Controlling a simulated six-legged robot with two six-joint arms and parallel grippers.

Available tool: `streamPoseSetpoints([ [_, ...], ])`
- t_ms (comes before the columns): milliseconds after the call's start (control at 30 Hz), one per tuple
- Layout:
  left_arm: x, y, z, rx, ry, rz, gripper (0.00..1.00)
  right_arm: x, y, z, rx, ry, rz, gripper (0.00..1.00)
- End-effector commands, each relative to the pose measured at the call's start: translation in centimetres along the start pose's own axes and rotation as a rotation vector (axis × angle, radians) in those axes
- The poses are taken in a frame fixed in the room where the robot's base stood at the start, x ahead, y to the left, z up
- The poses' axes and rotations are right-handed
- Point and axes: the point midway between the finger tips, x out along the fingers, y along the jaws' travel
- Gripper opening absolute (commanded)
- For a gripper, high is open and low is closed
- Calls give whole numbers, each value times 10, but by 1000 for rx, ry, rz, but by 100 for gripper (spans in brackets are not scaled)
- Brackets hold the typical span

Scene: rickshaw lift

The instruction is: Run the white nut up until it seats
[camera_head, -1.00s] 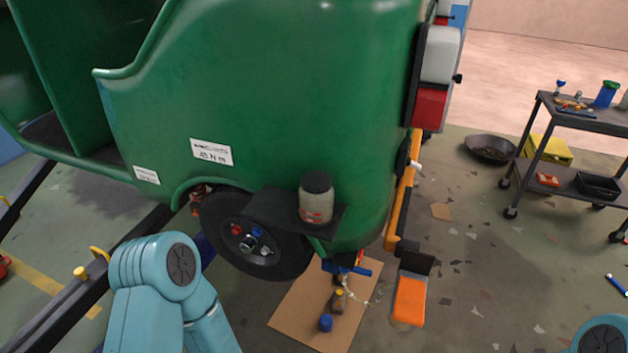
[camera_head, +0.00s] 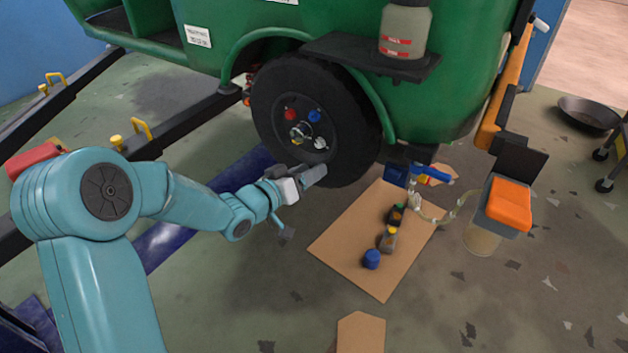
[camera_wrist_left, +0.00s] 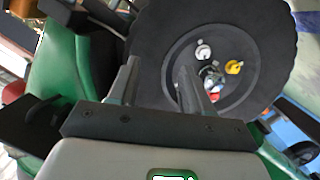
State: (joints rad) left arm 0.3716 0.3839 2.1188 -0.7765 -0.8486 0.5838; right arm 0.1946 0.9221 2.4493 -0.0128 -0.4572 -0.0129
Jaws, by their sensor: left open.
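The white nut (camera_head: 320,143) is at the lower right of the wheel's hub in the head view. It also shows in the left wrist view (camera_wrist_left: 203,52), up and right of my fingers. The black wheel (camera_head: 354,125) carries a red nut (camera_head: 290,114) and a blue nut (camera_head: 314,116) too; a yellow nut (camera_wrist_left: 234,67) shows in the wrist view. My left gripper (camera_head: 318,173) is in front of the wheel's lower part, below the white nut. In the wrist view its fingers (camera_wrist_left: 158,68) are apart with nothing between them. My right gripper is out of view.
A cardboard sheet (camera_head: 345,250) with several small bottles lies right of my left gripper. An orange-topped container (camera_head: 508,205) stands beyond it. A shelf with a jar (camera_head: 404,30) juts out above the wheel. Dark lift beams (camera_head: 195,122) lie at left.

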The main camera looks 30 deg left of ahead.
Motion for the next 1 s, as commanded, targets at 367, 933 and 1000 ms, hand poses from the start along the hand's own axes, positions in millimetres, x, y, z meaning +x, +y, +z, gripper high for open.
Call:
streamPoseSetpoints([
  [367,-29,-82,13,130,183,-70,49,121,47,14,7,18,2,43],
  [933,55,-90,-1,127,182,-75,49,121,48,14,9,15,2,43],
  [1000,71,-92,-4,128,181,-76,49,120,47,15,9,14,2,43],
])
